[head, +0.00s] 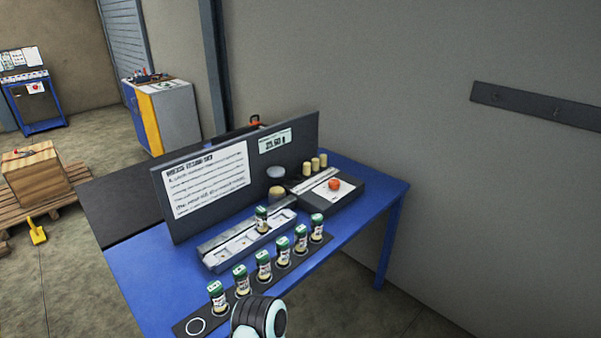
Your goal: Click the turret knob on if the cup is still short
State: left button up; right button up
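A dark box (318,207) at the right of the blue table has an orange-red round knob (334,184) on top; I cannot tell if this is the turret knob. A grey rounded piece (275,172) sits above a tan round piece (277,191) by the upright panel. I cannot tell which item is the cup. A small display (275,141) seems to read 23.60 g, though its digits are tiny. A green-lidded jar (262,219) stands at the grey tray (216,262). Part of my arm shows at the bottom edge; neither gripper is in view.
Several green-lidded jars (264,266) stand in a dark strip along the blue table's (140,287) front, with an empty ring (195,326) at its left end. A dark panel (215,155) carries a printed sheet. Several tan cylinders (315,163) stand behind the box.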

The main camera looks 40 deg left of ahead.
aim_at(333, 184)
jog(key=i+l+u, duration=0.1)
jog(key=i+u, duration=0.25)
jog(key=u, duration=0.15)
jog(key=i+l+u, duration=0.25)
jog(key=u, duration=0.2)
jog(key=i+l+u, duration=0.65)
jog(key=l+u, duration=0.2)
jog(key=u, duration=0.15)
jog(key=i+l+u, duration=0.1)
jog(key=l+u, duration=0.85)
jog(key=l, duration=0.15)
